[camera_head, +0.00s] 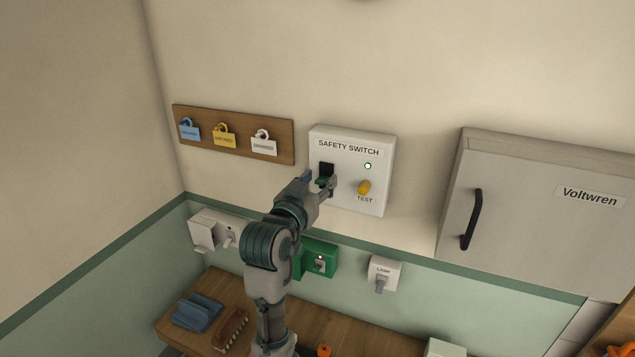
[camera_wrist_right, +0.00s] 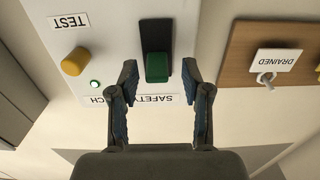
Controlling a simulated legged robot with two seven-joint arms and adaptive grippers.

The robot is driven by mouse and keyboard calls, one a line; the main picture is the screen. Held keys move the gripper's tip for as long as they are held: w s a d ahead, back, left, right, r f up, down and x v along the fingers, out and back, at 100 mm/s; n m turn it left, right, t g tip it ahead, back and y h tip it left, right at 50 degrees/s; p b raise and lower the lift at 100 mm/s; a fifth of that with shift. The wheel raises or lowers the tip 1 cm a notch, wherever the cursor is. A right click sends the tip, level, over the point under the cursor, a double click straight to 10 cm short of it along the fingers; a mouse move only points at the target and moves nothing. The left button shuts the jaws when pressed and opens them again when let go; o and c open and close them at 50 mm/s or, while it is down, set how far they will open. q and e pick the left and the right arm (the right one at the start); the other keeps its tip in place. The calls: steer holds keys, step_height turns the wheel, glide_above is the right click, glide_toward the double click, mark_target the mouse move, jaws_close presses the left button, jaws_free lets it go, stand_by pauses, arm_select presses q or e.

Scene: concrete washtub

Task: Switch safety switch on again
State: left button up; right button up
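The white safety switch box (camera_head: 348,139) is on the wall in the head view, with a black slot, a small lit lamp (camera_head: 367,166) and a yellow test knob (camera_head: 364,187). My right gripper (camera_head: 327,184) is at its left part, in front of the slot. In the right wrist view, which shows the box upside down, the green switch lever (camera_wrist_right: 157,68) sits at the label end of the black slot (camera_wrist_right: 156,34). The open fingers of my right gripper (camera_wrist_right: 158,88) are on either side of it; contact cannot be told. The lamp glows green (camera_wrist_right: 95,84). My left gripper is out of view.
A wooden tag board (camera_head: 282,154) hangs left of the box. A grey Voltwren cabinet (camera_head: 540,210) is at the right. Below are a green box (camera_head: 327,256), a lamp switch (camera_head: 384,270) and a wooden bench (camera_head: 395,335) with a blue cloth-like item (camera_head: 197,312) and a brush (camera_head: 230,328).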

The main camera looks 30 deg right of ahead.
steer(key=shift+s+a+r, duration=0.1)
steer(key=v, duration=1.2)
